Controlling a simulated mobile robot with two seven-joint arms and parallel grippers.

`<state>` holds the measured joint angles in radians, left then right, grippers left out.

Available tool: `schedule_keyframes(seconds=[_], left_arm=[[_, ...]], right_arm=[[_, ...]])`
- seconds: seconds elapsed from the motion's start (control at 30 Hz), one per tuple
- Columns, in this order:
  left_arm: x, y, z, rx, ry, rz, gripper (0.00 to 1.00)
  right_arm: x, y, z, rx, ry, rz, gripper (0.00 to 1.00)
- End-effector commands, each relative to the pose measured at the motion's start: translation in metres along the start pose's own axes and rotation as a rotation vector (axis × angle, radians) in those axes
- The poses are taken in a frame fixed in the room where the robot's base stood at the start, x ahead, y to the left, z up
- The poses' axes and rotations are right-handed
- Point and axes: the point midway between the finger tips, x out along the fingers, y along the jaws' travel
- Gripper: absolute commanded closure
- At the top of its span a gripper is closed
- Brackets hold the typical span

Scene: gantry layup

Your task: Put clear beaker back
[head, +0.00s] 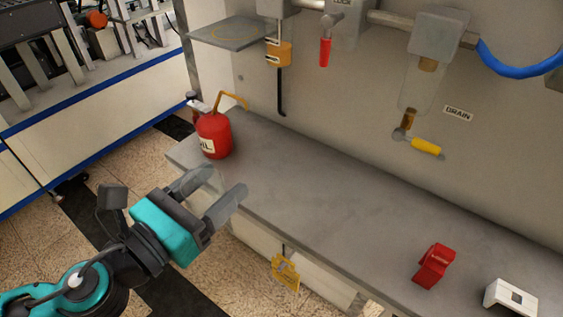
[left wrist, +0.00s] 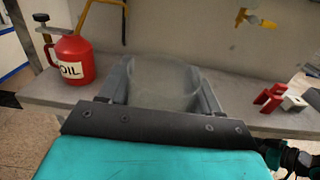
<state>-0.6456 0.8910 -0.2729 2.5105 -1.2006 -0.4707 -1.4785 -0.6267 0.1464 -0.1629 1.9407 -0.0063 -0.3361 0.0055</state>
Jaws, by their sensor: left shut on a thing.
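The clear beaker (left wrist: 163,84) is between the fingers of my left gripper (left wrist: 166,92) in the left wrist view, and the fingers are shut on it. In the head view the left gripper (head: 224,190) is at the front left edge of the grey bench (head: 310,205). There the beaker (head: 214,180) is faint, see-through and partly hidden by the fingers. It looks roughly upright. I cannot tell its exact height over the bench edge. My right gripper is not clearly in view.
A red oil can (head: 214,135) stands at the bench's left end, close behind the gripper. A red block-like item (head: 433,265) and a white bracket (head: 510,298) sit at the right. A grey plate (head: 232,34) juts out above the oil can. The bench middle is clear.

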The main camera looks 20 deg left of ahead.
Motion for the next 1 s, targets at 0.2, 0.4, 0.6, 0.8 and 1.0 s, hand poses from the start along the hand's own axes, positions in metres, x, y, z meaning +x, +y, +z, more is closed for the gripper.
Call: schedule_keyframes(seconds=[0.2, 0.4, 0.6, 0.8, 1.0], left_arm=[[0.023, 0.0, -0.001, 0.006, 0.001, -0.002, 0.66], [0.049, 0.0, 0.002, 0.003, 0.0, 0.0, 0.66], [0.082, 0.0, 0.003, 0.003, 0.0, 0.001, 0.66], [0.118, 0.0, 0.001, 0.003, 0.001, 0.001, 0.66], [0.148, 0.0, 0.0, 0.002, 0.003, 0.001, 0.66]], right_arm=[[0.007, -0.002, 0.009, 0.007, 0.0, -0.001, 0.62], [0.002, -0.002, 0.003, 0.008, -0.001, -0.001, 0.62], [-0.004, -0.002, -0.007, 0.008, 0.001, -0.001, 0.62], [-0.008, -0.001, -0.013, 0.007, 0.002, 0.0, 0.62], [-0.01, -0.001, -0.016, 0.005, 0.002, 0.0, 0.62]])
